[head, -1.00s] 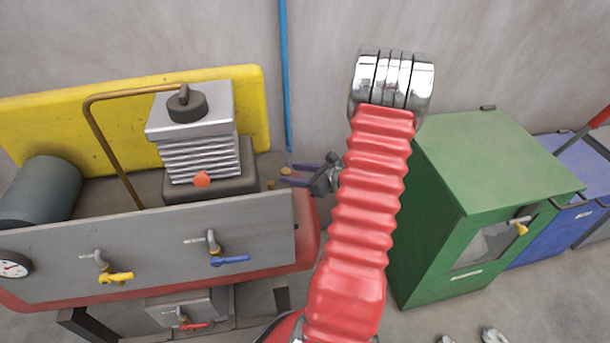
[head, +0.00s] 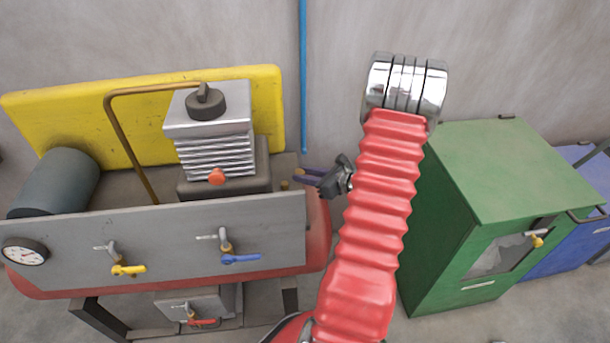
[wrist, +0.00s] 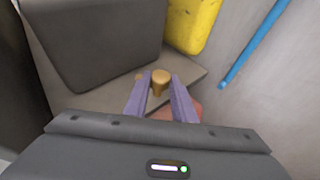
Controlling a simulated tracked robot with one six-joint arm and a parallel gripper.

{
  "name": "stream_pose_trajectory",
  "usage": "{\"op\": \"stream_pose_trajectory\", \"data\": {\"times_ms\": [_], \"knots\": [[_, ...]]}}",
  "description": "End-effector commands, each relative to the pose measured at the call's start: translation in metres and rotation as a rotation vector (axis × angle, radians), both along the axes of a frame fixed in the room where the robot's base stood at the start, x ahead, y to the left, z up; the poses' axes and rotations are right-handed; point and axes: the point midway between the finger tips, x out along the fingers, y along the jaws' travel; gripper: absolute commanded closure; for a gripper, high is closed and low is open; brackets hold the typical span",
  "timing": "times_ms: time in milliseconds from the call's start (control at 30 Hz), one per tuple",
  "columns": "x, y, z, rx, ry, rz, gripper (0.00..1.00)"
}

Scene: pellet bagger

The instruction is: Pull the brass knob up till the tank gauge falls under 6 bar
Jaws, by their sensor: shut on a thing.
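The brass knob (wrist: 160,77) stands on the grey deck of the red tank (head: 318,232). In the wrist view it sits between the tips of my two purple fingers. My gripper (wrist: 160,88) is shut on it. In the head view my gripper (head: 298,177) is at the right end of the deck, with a small brass piece (head: 284,185) by its fingertips. The tank gauge (head: 24,252) is a round white dial with a black rim at the far left of the grey panel. Its numbers are too small to read.
The finned compressor block (head: 210,145) stands left of my gripper, with a bent brown pipe. The panel carries a yellow valve (head: 127,270) and a blue valve (head: 240,259). A green cabinet (head: 500,190) stands right of my arm. A blue pipe (head: 303,80) runs down the wall.

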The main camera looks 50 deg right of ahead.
Motion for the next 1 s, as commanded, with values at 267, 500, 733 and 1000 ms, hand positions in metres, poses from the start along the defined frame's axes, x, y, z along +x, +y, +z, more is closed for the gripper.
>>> {"op": "stream_pose_trajectory", "data": {"times_ms": [267,500,733,1000], "knots": [[0.000,0.000,0.001,0.000,0.000,0.000,0.98],[0.000,0.000,0.007,0.000,0.000,0.000,0.98],[0.000,0.000,0.014,-0.001,0.000,0.000,0.98],[0.000,0.000,0.017,-0.001,-0.003,0.002,0.98]]}}
